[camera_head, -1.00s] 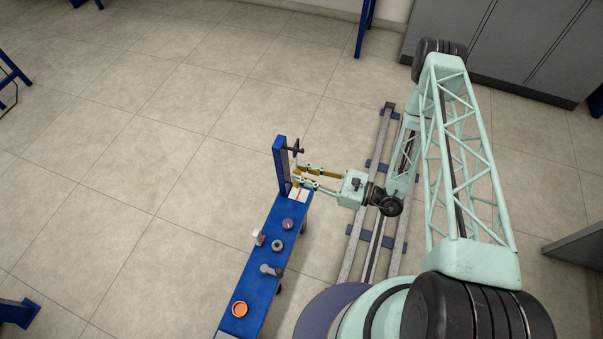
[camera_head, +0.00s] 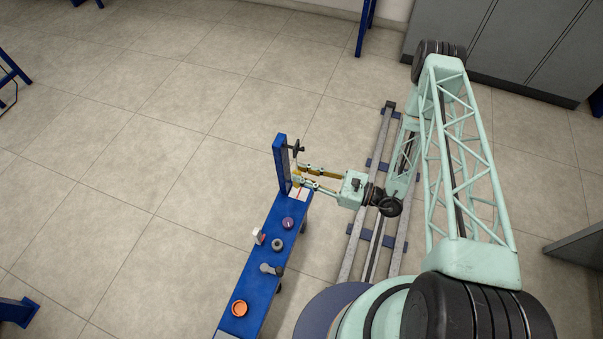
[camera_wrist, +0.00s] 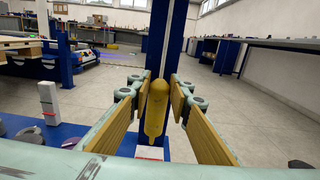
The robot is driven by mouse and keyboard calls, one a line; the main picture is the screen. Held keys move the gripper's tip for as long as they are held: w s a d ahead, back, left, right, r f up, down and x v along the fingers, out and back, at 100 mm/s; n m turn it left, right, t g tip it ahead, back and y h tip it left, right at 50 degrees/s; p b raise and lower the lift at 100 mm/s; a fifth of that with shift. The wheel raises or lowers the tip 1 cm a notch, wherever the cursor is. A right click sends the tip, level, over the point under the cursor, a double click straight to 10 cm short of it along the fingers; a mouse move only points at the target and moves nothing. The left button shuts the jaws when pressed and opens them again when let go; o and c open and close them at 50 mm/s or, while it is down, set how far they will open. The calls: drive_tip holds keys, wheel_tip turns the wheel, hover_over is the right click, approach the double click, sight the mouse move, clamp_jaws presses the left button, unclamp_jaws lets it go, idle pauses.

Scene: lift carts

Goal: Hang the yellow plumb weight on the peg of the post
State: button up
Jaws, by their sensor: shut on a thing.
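The yellow plumb weight (camera_wrist: 157,108) is a slim upright cylinder with a rounded top, between the finger pads of my gripper (camera_wrist: 158,92) in the wrist view. My gripper is shut on it. In the head view my gripper (camera_head: 300,174) is beside the blue post (camera_head: 281,160), at the far end of the blue cart. The dark peg (camera_head: 296,149) sticks out to the right near the post's top, above my fingers. A thin pale line runs up the post (camera_wrist: 171,45) above the weight in the wrist view. I cannot tell whether it is a cord on the weight.
The blue cart top (camera_head: 262,254) carries a purple disc (camera_head: 288,223), a grey ring (camera_head: 277,245), a white and grey block (camera_head: 258,237), a grey cylinder lying down (camera_head: 268,269) and an orange ring (camera_head: 239,309). A white pad lies at the post's foot. Floor left of the cart is clear.

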drive_tip(key=shift+f, duration=0.25)
idle(0.5)
drive_tip(key=o, duration=1.1)
drive_tip(key=shift+c, duration=0.2)
drive_tip(key=shift+d, duration=0.15)
drive_tip(key=v, duration=1.1)
drive_tip(key=shift+s+d, duration=0.2)
drive_tip(key=shift+d, duration=0.1)
idle(0.4)
